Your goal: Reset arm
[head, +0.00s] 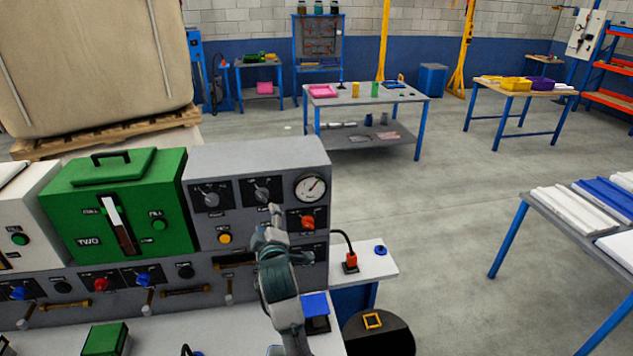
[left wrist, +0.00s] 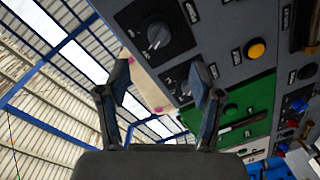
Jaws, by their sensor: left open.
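My left arm rises from the bottom of the head view, with its left gripper (head: 276,212) in front of the right part of the grey control panel (head: 265,165). In the left wrist view the gripper's two dark fingers (left wrist: 160,82) are spread apart with nothing between them. A black rotary knob (left wrist: 157,36) on the panel is beyond the fingers, and a second knob shows partly behind the right finger. I cannot tell whether a finger touches the panel. My right gripper is in neither view.
The panel carries a round gauge (head: 310,187), a red knob (head: 307,220) and a yellow button (head: 224,238). A green box (head: 120,205) stands left of it. A black round stool (head: 380,335) is at lower right. The floor (head: 430,210) beyond is open, with several worktables.

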